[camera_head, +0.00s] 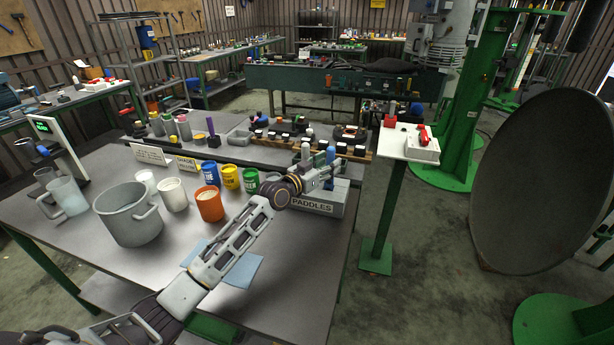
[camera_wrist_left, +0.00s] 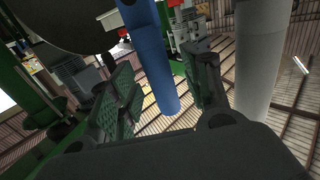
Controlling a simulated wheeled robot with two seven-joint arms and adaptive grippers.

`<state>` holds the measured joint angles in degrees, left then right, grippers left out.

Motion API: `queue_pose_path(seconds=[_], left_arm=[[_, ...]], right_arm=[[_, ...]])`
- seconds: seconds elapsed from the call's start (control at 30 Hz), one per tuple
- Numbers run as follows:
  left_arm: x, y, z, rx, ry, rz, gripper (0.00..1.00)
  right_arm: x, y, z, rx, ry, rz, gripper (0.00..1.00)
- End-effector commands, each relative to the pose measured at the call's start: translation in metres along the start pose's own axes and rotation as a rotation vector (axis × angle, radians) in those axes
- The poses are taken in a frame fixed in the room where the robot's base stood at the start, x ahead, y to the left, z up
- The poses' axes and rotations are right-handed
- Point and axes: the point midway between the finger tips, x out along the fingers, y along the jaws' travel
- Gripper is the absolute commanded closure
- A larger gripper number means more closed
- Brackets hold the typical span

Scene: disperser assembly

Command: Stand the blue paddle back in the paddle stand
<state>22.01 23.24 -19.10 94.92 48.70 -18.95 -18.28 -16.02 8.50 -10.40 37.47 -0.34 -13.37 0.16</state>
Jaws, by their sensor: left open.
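The blue paddle (camera_head: 330,154) shows its handle upright above the paddle stand (camera_head: 312,207), the grey box marked PADDLES. A grey paddle (camera_head: 305,150) stands just left of it. My left gripper (camera_head: 324,172) is at the stand. In the left wrist view its open fingers (camera_wrist_left: 161,84) lie either side of the blue handle (camera_wrist_left: 157,65), with a gap visible at the right finger. The grey handle (camera_wrist_left: 262,60) is outside the fingers, to the right. The paddles' lower ends are hidden, so I cannot tell how deep the blue one sits. My right gripper is out of view.
A grey pot (camera_head: 128,228), an orange cup (camera_head: 209,205) and blue, yellow and green tins stand left of my arm. A blue cloth (camera_head: 243,270) lies under my forearm. A green post with a white top (camera_head: 408,148) stands right of the table.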

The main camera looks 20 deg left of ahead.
Motion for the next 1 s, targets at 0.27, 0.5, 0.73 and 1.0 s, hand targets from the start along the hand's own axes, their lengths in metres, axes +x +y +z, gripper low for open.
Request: queue_pose_path(seconds=[0.27,0.5,0.73,1.0], left_arm=[[-0.027,-0.001,0.001,0.001,-0.001,-0.001,0.52],[-0.049,-0.001,0.0,0.001,-0.001,-0.001,0.52],[-0.07,0.0,0.001,0.0,-0.001,-0.001,0.52],[-0.092,-0.001,0.001,0.0,-0.001,-0.001,0.52]], right_arm=[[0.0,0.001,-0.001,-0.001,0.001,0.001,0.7],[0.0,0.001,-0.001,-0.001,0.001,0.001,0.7],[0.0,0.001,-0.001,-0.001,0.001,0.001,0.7],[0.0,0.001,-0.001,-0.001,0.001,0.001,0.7]])
